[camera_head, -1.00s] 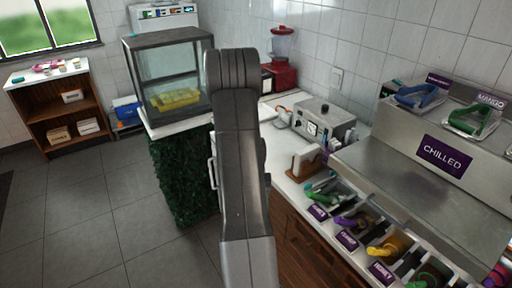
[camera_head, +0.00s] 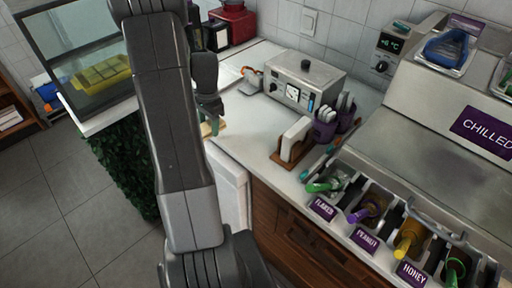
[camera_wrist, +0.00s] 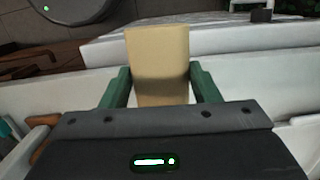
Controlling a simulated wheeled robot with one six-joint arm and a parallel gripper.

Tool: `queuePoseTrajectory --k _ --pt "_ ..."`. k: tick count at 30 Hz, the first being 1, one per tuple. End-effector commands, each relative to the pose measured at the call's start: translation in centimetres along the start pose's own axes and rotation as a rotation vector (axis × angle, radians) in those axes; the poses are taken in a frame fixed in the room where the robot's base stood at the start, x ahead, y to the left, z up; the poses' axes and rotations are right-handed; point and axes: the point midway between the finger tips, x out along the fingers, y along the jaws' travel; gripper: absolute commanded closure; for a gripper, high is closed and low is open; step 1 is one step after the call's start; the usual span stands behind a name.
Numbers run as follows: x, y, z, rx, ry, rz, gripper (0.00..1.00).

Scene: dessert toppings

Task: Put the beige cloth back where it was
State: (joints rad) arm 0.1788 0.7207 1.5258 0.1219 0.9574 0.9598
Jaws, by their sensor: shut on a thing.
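The beige cloth (camera_wrist: 158,55) stands out from between the two green fingers of my gripper (camera_wrist: 158,88) in the wrist view. The gripper is shut on it. In the head view the cloth (camera_head: 213,128) shows as a small beige patch below my gripper (camera_head: 210,108), above or at the left edge of the white counter (camera_head: 248,128). I cannot tell whether it touches the counter. My arm hides part of that area.
A metal appliance with a dial (camera_head: 302,85) stands at the back of the counter. A napkin holder (camera_head: 294,140), a purple cup of utensils (camera_head: 328,122) and topping bins (camera_head: 370,205) are to the right. A glass display case (camera_head: 75,50) is at left. Some counter in the middle is bare.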

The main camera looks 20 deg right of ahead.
Motion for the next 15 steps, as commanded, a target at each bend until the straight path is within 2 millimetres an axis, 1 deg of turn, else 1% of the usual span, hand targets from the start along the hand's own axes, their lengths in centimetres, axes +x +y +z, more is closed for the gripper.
queuePoseTrajectory --k 1,6,12,15 --pt "-0.2 0.9 -1.4 0.128 0.003 -0.020 0.62" --pt "-2.2 4.0 -4.6 0.557 0.002 -0.071 0.62" --pt "-4.2 8.0 -7.7 1.029 0.003 -0.125 0.62" --pt "-5.1 9.8 -8.7 1.223 0.003 -0.146 0.62"
